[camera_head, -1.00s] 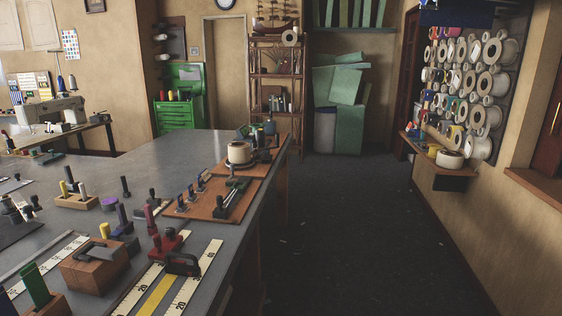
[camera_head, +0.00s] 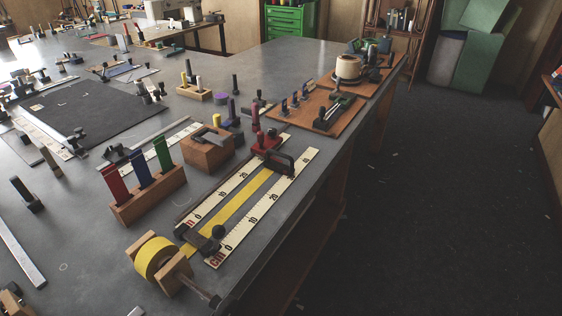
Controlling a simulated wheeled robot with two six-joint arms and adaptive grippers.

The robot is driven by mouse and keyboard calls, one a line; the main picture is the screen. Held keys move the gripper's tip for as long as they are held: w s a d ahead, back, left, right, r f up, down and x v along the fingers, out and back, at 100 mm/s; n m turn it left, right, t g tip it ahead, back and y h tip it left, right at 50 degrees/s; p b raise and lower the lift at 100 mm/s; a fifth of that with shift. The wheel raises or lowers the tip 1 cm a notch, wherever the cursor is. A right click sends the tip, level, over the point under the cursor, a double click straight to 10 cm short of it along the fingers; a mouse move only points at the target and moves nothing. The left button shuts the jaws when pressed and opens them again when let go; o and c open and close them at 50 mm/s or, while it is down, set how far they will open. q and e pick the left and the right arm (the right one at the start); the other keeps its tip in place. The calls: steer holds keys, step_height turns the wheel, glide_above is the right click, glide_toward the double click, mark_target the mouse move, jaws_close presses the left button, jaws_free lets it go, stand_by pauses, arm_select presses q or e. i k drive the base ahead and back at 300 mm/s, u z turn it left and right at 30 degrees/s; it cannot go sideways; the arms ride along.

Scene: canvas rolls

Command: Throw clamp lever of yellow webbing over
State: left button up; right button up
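A roll of yellow webbing (camera_head: 155,256) stands in a wooden holder at the near edge of the table. A flat yellow strip (camera_head: 232,210) runs from it between two white rulers. A black clamp (camera_head: 198,239) sits across the strip close to the roll, with a dark round knob (camera_head: 219,231) at its right end. Whether its lever is up or down is hard to tell. At the strip's far end are a red block (camera_head: 267,142) with a dark knob and a black handle frame (camera_head: 282,162). Neither of my grippers is in view.
A wooden block with red, blue and green upright tabs (camera_head: 143,170) stands left of the rulers. A brown wooden box (camera_head: 208,150) and boards with small clamps (camera_head: 318,108) lie beyond. The floor (camera_head: 430,220) right of the table is clear.

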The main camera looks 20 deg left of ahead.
mark_target(219, 231)
steer(key=u, duration=0.1)
steer(key=k, duration=0.15)
steer(key=z, duration=0.9)
steer(key=i, duration=1.95)
steer(key=u, duration=3.55)
